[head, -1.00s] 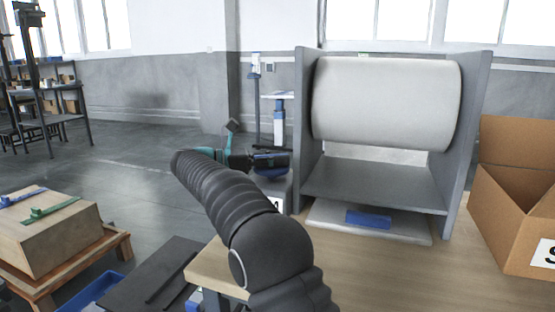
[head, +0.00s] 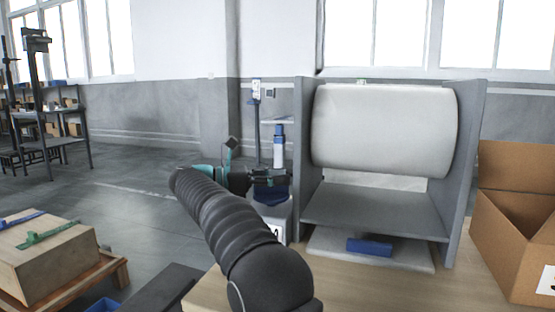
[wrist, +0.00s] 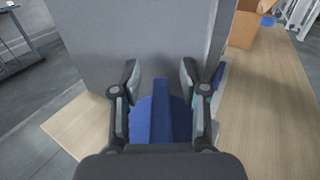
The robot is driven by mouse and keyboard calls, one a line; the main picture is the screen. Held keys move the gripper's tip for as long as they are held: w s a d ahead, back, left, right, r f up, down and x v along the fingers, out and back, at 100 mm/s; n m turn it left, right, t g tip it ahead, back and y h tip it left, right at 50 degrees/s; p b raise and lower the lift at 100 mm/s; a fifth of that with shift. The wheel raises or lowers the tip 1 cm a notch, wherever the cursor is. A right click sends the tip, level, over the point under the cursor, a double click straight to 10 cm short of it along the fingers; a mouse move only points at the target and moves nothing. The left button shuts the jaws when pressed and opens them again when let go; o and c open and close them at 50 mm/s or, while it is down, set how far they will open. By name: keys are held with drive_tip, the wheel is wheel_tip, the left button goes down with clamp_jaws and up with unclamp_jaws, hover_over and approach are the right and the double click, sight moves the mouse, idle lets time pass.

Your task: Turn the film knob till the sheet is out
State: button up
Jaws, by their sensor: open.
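The blue film knob (wrist: 161,112), a round disc with a raised bar across it, shows in the wrist view in front of a grey side panel (wrist: 150,40). My gripper (wrist: 160,72) is open, with one finger on each side of the bar; I cannot tell whether either finger touches it. In the head view my gripper (head: 270,178) is beside the left panel of the grey stand (head: 374,212). A large pale roll (head: 384,130) lies between the stand's panels. A white sheet or board (head: 330,256) lies under the stand's shelf with a blue block (head: 369,247) on it.
An open cardboard box (head: 520,240) stands right of the stand on the wooden table (head: 400,290). A wooden crate (head: 45,255) with green and blue clamps is at the lower left. Open grey floor (head: 150,190) lies behind it, with shelving (head: 50,130) far left.

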wheel_tip(320, 180, up, 8)
drive_tip(key=shift+f, duration=0.15)
idle(0.5)
